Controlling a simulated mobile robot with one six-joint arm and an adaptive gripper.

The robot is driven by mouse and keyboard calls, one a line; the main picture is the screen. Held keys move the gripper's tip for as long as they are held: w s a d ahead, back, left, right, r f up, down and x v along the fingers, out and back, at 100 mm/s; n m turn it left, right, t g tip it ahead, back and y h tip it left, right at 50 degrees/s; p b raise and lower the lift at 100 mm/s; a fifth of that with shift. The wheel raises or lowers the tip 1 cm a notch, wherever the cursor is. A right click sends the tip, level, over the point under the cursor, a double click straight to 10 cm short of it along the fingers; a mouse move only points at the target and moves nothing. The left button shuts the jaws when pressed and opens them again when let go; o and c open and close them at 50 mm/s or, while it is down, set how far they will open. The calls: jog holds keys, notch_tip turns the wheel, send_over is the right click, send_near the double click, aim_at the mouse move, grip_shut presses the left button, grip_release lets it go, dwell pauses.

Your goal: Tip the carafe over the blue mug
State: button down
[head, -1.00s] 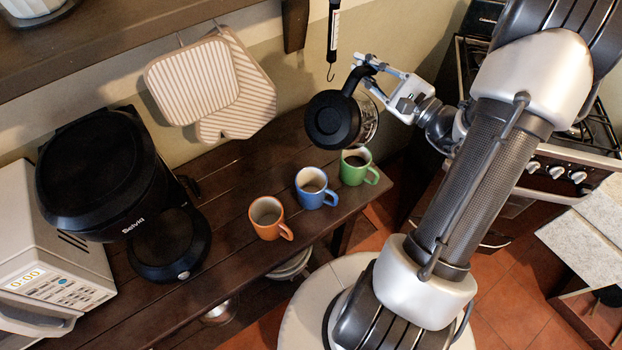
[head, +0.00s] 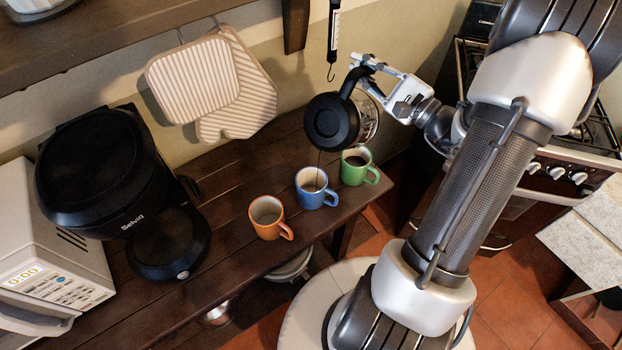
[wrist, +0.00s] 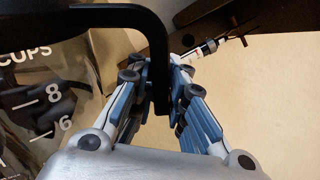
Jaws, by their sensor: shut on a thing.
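The carafe (head: 331,121), with a black lid and black handle, is held tilted in the air above the blue mug (head: 311,193). A thin dark stream runs from the carafe down into the blue mug. The blue mug stands upright on the wooden bench, between an orange mug and a green mug. My gripper (head: 364,70) is shut on the carafe's handle, at the carafe's upper right. The wrist view shows the fingers (wrist: 172,100) around the black handle (wrist: 150,45), with the carafe's marked glass (wrist: 40,90) at left.
The orange mug (head: 268,219) stands left of the blue mug. The green mug (head: 355,172), right of it, holds dark liquid. A coffee maker (head: 110,180) and a white microwave (head: 40,250) are at left.

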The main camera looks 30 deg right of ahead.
jog(key=shift+s+a+r+n+t+b, duration=0.2)
jog(key=shift+a+r+n+t+b, duration=0.1)
jog(key=shift+a+n, duration=0.15)
jog(key=shift+s+a+r+n+t+b, duration=0.15)
jog(key=shift+s+a+n+t+b, duration=0.05)
jog(key=shift+a+n+b, duration=0.2)
dwell(2.6)
